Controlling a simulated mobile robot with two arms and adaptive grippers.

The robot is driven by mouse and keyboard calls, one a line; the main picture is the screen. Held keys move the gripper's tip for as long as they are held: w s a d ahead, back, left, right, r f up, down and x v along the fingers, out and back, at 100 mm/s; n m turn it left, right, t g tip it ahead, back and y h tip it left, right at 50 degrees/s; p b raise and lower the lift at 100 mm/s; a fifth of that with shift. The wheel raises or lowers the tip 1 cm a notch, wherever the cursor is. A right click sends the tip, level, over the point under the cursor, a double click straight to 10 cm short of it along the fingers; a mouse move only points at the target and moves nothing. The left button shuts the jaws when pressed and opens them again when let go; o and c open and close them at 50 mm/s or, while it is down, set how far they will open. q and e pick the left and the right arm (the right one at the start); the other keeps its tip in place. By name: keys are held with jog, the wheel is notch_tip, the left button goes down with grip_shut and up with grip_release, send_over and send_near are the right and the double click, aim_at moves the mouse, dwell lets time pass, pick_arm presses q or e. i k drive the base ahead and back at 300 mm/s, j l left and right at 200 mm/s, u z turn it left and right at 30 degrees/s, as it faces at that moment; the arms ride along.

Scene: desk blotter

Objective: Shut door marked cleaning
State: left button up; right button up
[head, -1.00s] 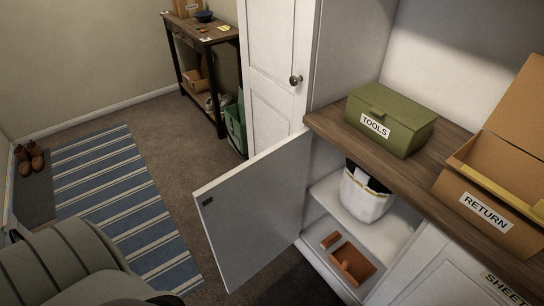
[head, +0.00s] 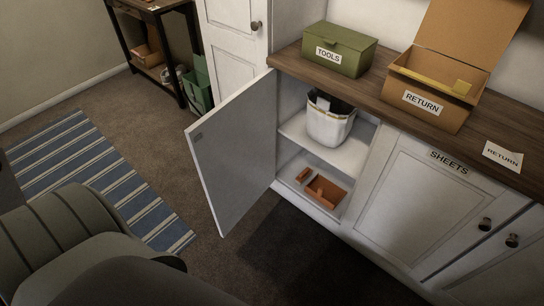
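A white cabinet door (head: 232,155) stands wide open at the left of the low cabinet, swung out over the floor. I see its inner face, with a small dark patch near the upper outer corner. Its outer face is hidden, so I cannot read a cleaning label on it. The open cabinet compartment (head: 345,158) holds a white bin (head: 329,127) on its shelf and an orange-brown tray (head: 326,192) below. Neither of my grippers is in view.
A closed door marked SHEETS (head: 410,205) is to the right. A green TOOLS box (head: 345,57) and an open RETURN box (head: 425,100) stand on the wooden counter (head: 400,108). A striped rug (head: 100,185) lies left; bare carpet (head: 175,150) lies between it and the open door.

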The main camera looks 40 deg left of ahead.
aim_at(232, 146)
jog(key=j+z, duration=0.35)
jog(key=j, duration=0.2)
jog(key=j+z, duration=0.4)
jog(key=j, duration=1)
jog(key=k+j, duration=0.15)
jog(key=j, duration=1.45)
jog(key=k, duration=0.05)
